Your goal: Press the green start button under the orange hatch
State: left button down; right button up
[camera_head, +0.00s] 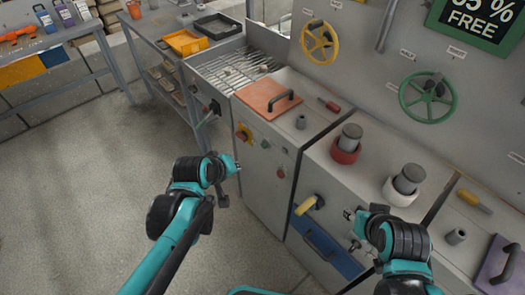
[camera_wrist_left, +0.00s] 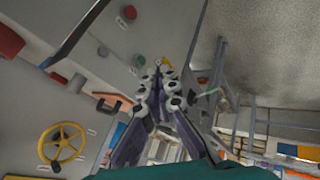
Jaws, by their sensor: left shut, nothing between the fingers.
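The orange hatch (camera_head: 268,96) is a flat lid with a black handle on top of the grey machine; part of it shows in the wrist view (camera_wrist_left: 113,100). Below it, the front face has a small yellow plate (camera_head: 243,132) and a few small buttons. My left gripper (camera_head: 233,167) is shut and empty, in front of the machine and lower than the plate. In the wrist view its fingers (camera_wrist_left: 158,78) meet near a bit of yellow. My right gripper (camera_head: 351,214) is near the blue drawer; its fingers are too small to judge.
A red button (camera_head: 280,172) sits lower on the machine front. Yellow (camera_head: 320,43) and green (camera_head: 428,98) handwheels are on the back panel. The floor at left is clear.

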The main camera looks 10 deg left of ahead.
aim_at(264, 146)
pick_arm(q)
jog(key=w+a+f+n+t+h+b, duration=0.1)
jog(key=w+a+f+n+b, duration=0.2)
jog(key=w+f+n, duration=0.7)
notch_tip(264, 146, down, 4)
jog(key=shift+w+a+r+b, duration=0.15)
jog(key=shift+w+r+b, duration=0.1)
jog(key=shift+w+b, duration=0.6)
jog(key=shift+s, duration=0.1)
jog(key=w+d, duration=0.5)
jog(key=w, duration=0.2)
jog(key=shift+d, duration=0.2)
dwell(0.4)
jog(key=shift+w+d, duration=0.25)
jog(key=shift+d, duration=0.05)
